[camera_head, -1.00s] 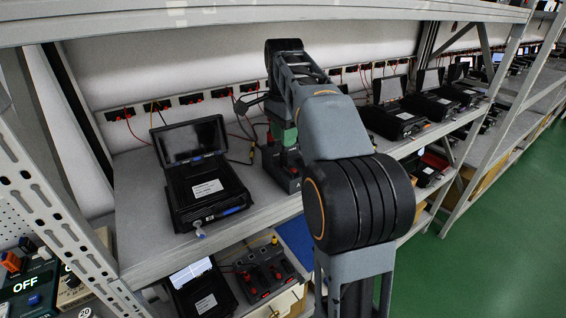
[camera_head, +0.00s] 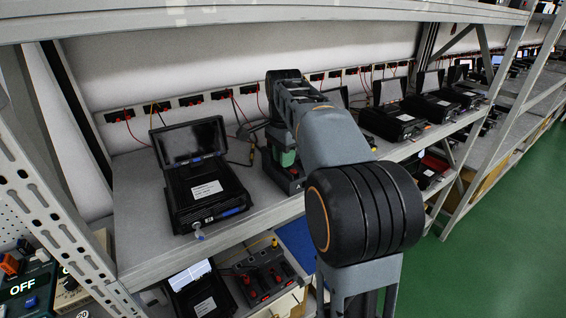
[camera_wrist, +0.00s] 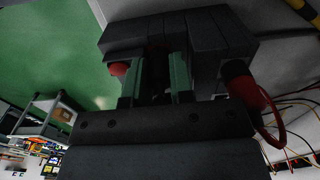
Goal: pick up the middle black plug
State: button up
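My gripper (camera_wrist: 156,82) has two green-padded fingers, which stand apart in the wrist view. A dark shape, apparently the middle black plug (camera_wrist: 156,66), lies between them; shadow hides whether the pads touch it. A red plug (camera_wrist: 121,68) shows left of the fingers and another red plug (camera_wrist: 236,78) to the right. They stand at a dark test block (camera_wrist: 205,35). In the head view my gripper (camera_head: 284,157) is low over the dark block (camera_head: 289,177) on the upper shelf, and my arm hides most of it.
A black case (camera_head: 202,190) with an open screen stands left of the block on the shelf (camera_head: 140,215). Another block (camera_head: 266,277) with red plugs sits on the lower shelf. More cases (camera_head: 395,118) stand to the right. Red wires run along the back wall.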

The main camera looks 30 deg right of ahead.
jog(key=shift+c, duration=0.6)
jog(key=shift+r, duration=0.15)
notch_tip(320, 180, up, 7)
jog(key=shift+f+p, duration=0.1)
jog(key=shift+p, duration=0.5)
jog(key=s+d+b, duration=0.2)
jog(key=s+b, duration=0.3)
jog(key=s, duration=1.3)
jog(key=shift+w, duration=0.1)
